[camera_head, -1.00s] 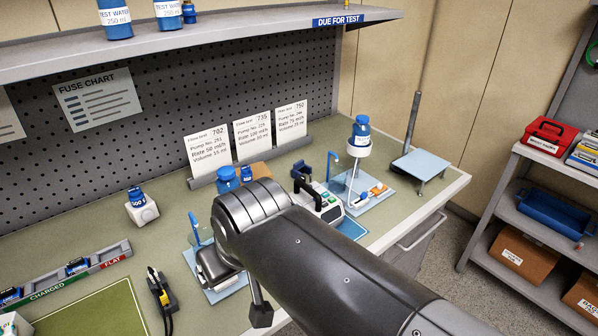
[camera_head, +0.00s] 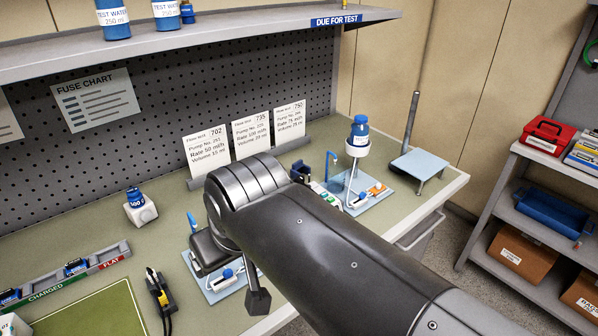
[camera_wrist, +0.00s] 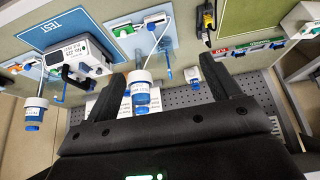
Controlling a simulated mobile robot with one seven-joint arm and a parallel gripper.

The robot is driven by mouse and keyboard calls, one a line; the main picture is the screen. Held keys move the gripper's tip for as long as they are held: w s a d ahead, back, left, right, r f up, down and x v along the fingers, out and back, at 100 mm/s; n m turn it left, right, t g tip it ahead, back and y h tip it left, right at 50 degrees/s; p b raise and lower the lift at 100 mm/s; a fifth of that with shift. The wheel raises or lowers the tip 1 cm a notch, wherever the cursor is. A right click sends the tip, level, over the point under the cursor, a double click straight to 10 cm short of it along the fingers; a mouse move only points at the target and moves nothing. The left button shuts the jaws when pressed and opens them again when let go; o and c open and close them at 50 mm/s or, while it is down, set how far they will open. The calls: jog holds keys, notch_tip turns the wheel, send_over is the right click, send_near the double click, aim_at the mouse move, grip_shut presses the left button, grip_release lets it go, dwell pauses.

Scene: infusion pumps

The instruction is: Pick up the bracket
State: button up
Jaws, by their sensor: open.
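I cannot tell for certain which thing is the bracket. One thin blue upright piece with a bent top (camera_head: 334,160) stands on the right light-blue plate in the head view; another blue piece (camera_head: 192,222) rises at the left plate. In the wrist view my gripper (camera_wrist: 168,82) is open, its two dark fingers wide apart. A blue-and-white bottle (camera_wrist: 141,88) shows between them in the picture, with no visible contact. A white pump (camera_wrist: 80,55) lies beyond, left of the fingers.
A bottle (camera_head: 359,130) stands on a round holder at the right plate. Label cards (camera_head: 250,134) stand along the pegboard. A shelf (camera_head: 220,42) overhangs the bench.

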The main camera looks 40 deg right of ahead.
jog(key=w+d+r+g, duration=0.1)
jog(key=w+d+r, duration=0.4)
jog(key=w, duration=0.4)
jog(key=w+d+r, duration=0.4)
jog(key=w+r, duration=0.1)
jog(key=w, duration=0.3)
jog(key=n, duration=0.2)
send_over(299, 169)
jog(key=s, duration=0.3)
jog(key=shift+y, duration=0.4)
jog(key=f, duration=2.8)
jog(key=shift+w+d+f, duration=0.1)
jog(key=shift+d, duration=0.25)
jog(key=x, duration=0.5)
jog(key=shift+w+f, duration=0.25)
jog(key=shift+f, duration=0.05)
jog(key=c, duration=1.1)
